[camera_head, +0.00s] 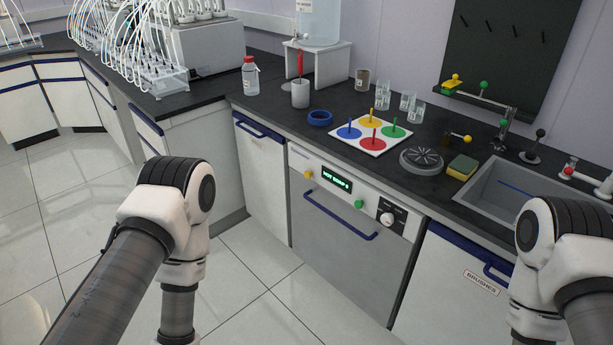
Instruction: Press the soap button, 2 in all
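The dishwasher (338,240) is built in under the counter, its door shut. Its front panel has a small display with green text (335,179), which seems to read "HOT SOAP 0". A yellow button (308,174) is left of the display and a green button (359,204) is right of it. I cannot read which button is the soap one. My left arm is at the lower left and my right arm at the right edge, both apart from the panel. Neither gripper shows.
A sink (500,190) is right. The tiled floor in front is clear.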

